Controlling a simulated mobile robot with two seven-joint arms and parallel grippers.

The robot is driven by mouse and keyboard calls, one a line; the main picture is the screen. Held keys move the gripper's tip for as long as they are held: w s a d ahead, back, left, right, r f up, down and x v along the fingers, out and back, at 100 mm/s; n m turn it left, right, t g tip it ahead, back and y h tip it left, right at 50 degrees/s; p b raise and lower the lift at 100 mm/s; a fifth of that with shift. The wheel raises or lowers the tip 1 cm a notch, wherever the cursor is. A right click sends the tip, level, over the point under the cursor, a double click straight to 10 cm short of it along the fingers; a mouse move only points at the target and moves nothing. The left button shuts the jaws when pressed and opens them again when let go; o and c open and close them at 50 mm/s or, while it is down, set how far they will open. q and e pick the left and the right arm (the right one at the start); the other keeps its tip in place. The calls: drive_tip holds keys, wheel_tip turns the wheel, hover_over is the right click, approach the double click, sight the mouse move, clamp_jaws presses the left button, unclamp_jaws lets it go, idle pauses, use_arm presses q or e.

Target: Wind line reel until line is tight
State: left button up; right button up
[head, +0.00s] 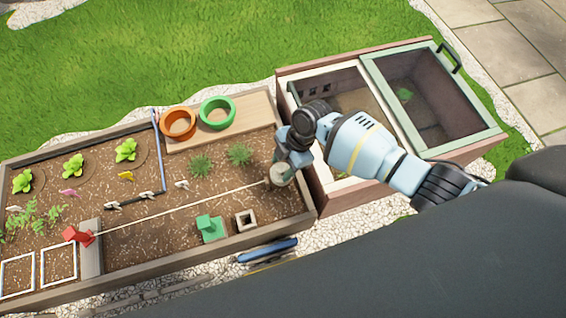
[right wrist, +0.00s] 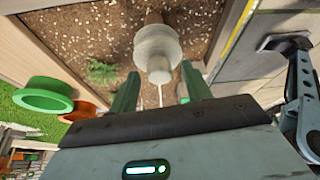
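The line reel (head: 279,175) is a pale grey-beige spool standing on the soil near the bed's right end. It shows large in the right wrist view (right wrist: 157,45), with a smaller pale knob on its near side. A thin pale line (head: 180,207) runs nearly straight from the reel to a red block (head: 78,235) at the left. My right gripper (head: 284,160) is at the reel, partly hiding it. In the right wrist view its two green fingers (right wrist: 160,88) are apart, one on each side of the knob, with no clear contact. My left gripper is not in view.
A cold frame with a green-framed lid (head: 437,95) stands right of the bed, under my right arm. Orange (head: 179,122) and green (head: 217,112) pots sit on a wooden board. A green block (head: 210,228) and small square pot (head: 246,219) stand near the front edge.

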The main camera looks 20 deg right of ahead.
drive_tip(key=shift+r, duration=0.1)
drive_tip(key=p+v, duration=0.3)
drive_tip(key=v, duration=0.4)
drive_tip(key=shift+r, duration=0.35)
drive_tip(key=shift+d, duration=0.1)
